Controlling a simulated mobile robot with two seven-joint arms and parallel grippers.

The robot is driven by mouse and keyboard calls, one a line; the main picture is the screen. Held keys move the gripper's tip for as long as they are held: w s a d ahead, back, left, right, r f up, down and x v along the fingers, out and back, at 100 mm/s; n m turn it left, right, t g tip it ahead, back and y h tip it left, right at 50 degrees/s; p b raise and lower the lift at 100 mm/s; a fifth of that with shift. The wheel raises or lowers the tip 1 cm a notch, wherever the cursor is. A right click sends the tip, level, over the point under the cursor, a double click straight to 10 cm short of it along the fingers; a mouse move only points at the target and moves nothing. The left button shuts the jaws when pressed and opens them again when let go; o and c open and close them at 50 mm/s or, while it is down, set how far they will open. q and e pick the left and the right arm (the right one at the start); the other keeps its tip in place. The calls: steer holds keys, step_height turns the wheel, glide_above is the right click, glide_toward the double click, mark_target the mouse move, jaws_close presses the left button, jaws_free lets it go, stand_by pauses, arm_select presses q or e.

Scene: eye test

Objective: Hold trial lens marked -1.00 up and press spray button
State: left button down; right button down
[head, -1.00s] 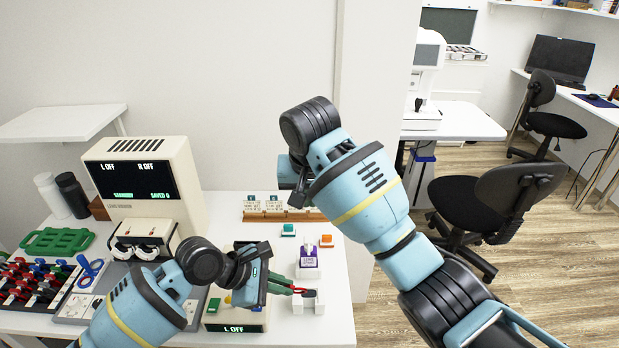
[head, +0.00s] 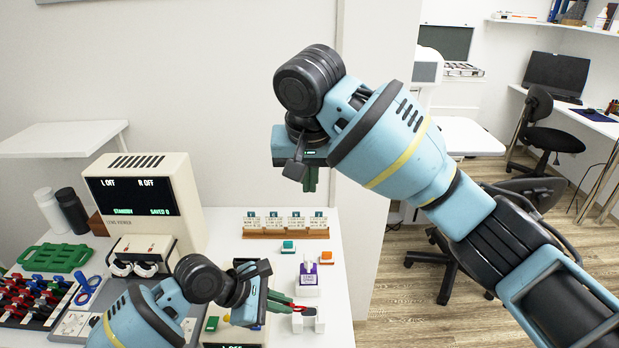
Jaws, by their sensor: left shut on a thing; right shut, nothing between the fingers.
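My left gripper (head: 290,305) is low in the head view, shut on a red-rimmed trial lens (head: 299,308). The lens is at the small white block-like holder (head: 319,325); I cannot tell whether they touch. Any marking on the lens is too small to read. My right gripper (head: 310,186) is shut and empty, pointing down above the table's back right. A white-topped bottle with a purple label (head: 307,274) stands below it on the table. A green button (head: 288,247) and an orange button (head: 326,257) sit behind the bottle; I cannot tell which is for spray.
A rack with red, blue and green lenses (head: 35,297) is at the left. A cream machine (head: 180,205) reads L OFF, R OFF. A green tray (head: 55,258) lies left. White cards stand in a wooden holder (head: 262,234) at the back. A wall corner is close to the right arm.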

arm_select(q)
steer(key=shift+s+r, duration=0.1)
stand_by(0.3)
steer(key=s+r, duration=0.4)
steer(key=shift+r, duration=0.4)
